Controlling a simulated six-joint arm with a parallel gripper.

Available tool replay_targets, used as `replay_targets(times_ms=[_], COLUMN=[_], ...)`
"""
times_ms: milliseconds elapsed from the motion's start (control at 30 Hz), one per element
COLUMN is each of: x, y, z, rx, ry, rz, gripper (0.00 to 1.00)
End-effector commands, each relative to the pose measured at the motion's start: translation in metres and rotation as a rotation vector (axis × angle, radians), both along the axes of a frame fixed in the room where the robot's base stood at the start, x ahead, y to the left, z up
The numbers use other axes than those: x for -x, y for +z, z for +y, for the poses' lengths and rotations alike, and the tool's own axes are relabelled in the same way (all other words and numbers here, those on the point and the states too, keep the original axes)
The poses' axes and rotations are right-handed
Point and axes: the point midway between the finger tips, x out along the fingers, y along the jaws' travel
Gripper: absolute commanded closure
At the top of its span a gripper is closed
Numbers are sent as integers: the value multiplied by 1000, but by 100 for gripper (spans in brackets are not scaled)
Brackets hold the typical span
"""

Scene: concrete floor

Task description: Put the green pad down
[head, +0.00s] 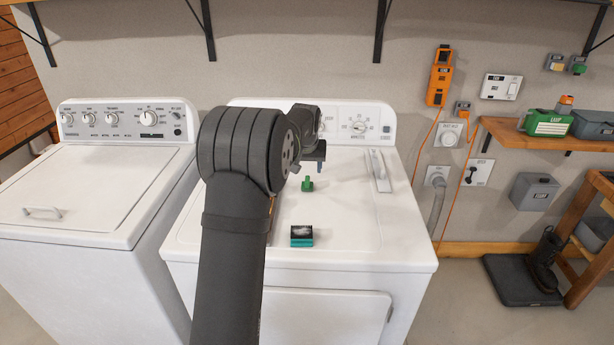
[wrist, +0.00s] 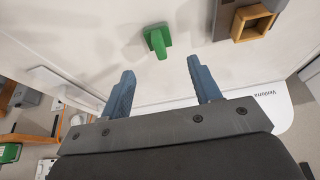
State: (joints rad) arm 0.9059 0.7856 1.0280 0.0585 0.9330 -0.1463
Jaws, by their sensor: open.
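The green pad (head: 307,185), a small flat piece with an upright grip, rests on the white top of the right-hand machine (head: 335,225). In the wrist view the green pad (wrist: 157,40) lies just beyond the fingertips, roughly centred between them. My gripper (wrist: 161,66) is open, its two blue-grey fingers apart with nothing between them. In the head view my gripper (head: 320,165) is above and slightly behind the pad, partly hidden by my arm. The pad is apart from the fingers.
A teal block with a dark top (head: 301,237) lies nearer the front edge. A yellow open box (wrist: 254,20) with a dark part beside it shows in the wrist view; my arm mostly hides it in the head view. A white raised piece (head: 378,170) stands right. Machine top between is clear.

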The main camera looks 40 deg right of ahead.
Motion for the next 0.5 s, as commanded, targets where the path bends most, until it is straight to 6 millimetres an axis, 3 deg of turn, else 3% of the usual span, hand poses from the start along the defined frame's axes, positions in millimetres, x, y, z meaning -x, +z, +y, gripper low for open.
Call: replay_targets(times_ms=[200, 500], x=[9, 12], y=[32, 40], z=[9, 12], rx=[1, 0], ry=[0, 0], rz=[-1, 0], gripper=[43, 43])
